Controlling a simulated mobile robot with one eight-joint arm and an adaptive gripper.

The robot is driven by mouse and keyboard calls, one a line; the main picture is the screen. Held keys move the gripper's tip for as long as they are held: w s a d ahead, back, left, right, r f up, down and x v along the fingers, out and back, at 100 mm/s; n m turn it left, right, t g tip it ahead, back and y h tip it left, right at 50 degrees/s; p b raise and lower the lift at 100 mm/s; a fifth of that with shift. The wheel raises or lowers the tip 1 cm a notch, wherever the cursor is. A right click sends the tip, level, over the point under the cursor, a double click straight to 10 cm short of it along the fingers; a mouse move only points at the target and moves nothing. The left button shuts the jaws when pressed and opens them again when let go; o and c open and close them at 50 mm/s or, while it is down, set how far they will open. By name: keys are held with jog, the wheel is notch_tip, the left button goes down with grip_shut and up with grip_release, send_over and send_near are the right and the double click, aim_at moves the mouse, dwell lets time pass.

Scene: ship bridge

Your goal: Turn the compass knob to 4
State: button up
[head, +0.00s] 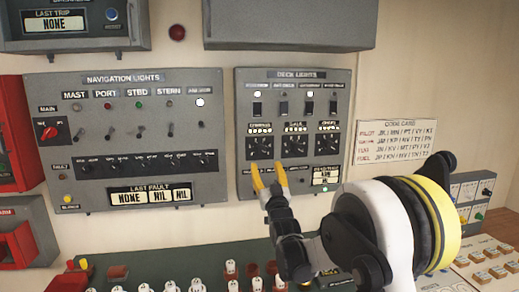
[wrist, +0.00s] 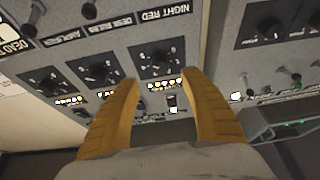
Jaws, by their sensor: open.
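Three black dials sit in a row on the grey deck lights panel (head: 243,185). The left dial, which looks like the compass knob (head: 260,147), has a label too small to read surely. In the wrist view this knob (wrist: 157,58) shows just beyond my fingertips, beside a "NIGHT RED" strip. Its pointer setting is too small to read. My gripper (head: 268,172), with yellow fingers, is open just below the left dial in the head view. In the wrist view the gripper (wrist: 160,88) has nothing between its fingers, and I see no contact with the knob.
The navigation lights panel (head: 125,88) is on the left, with toggles and small knobs. The other two dials (head: 294,146) (head: 327,145) are close on the right. Several toggle switches (head: 283,108) sit above the dials. A console (head: 180,262) with upright controls lies below.

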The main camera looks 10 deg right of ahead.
aim_at(261, 152)
jog(key=x, duration=0.8)
jog(key=shift+w+b, duration=0.3)
jog(key=shift+w, duration=0.05)
jog(key=shift+r, duration=0.1)
jog(key=shift+c, duration=0.2)
grip_shut()
